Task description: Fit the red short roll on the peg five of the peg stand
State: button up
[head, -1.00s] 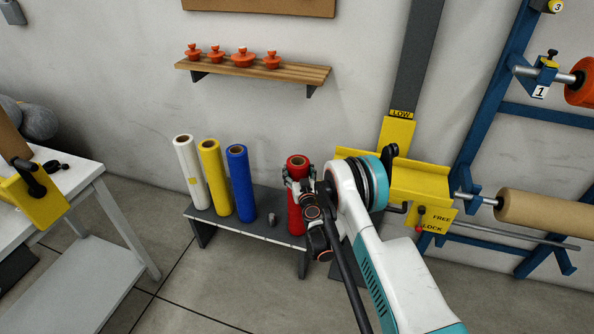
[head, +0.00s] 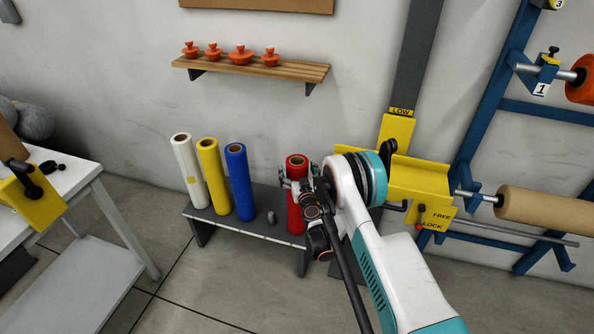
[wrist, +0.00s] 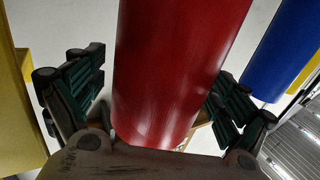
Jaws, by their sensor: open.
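The red short roll (head: 296,205) stands upright at the right end of the low grey peg stand (head: 272,233). My gripper (head: 299,183) is at the roll's upper part, its fingers on either side. In the wrist view the red roll (wrist: 178,70) fills the middle between the two spread fingers of my gripper (wrist: 155,95), with gaps beside it. The roll's lower part is partly hidden by my wrist in the head view. One bare peg (head: 271,217) shows on the stand between the blue and red rolls.
White (head: 187,170), yellow (head: 214,177) and blue (head: 240,182) rolls stand on the stand's left part. A yellow trough (head: 420,178) is close on the right, by a blue rack (head: 487,110). A white table (head: 75,200) stands left. A shelf (head: 285,68) hangs above.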

jog(key=s+r+n+g+y, duration=0.1)
jog(key=s+r, duration=0.1)
jog(key=r, duration=1.2)
jog(key=s+r+n+g+y, duration=0.1)
jog(key=s+r, duration=0.1)
jog(key=r, duration=1.2)
jog(key=s+d+r+g, duration=0.3)
jog(key=s+r, duration=0.6)
jog(key=s, duration=0.2)
jog(key=s+d+f+m+g+h, duration=0.1)
jog(key=s+d, duration=0.3)
jog(key=s, duration=0.8)
jog(key=s+d+f+m+g+h, duration=0.1)
jog(key=s+d, duration=0.4)
jog(key=s, duration=0.7)
jog(key=s+d+f+m+g+h, duration=0.2)
jog(key=s+d, duration=0.3)
jog(key=s, duration=0.7)
jog(key=shift+s+d+g+h, duration=0.15)
jog(key=shift+s+g+h, duration=0.15)
jog(key=shift+g+h, duration=0.45)
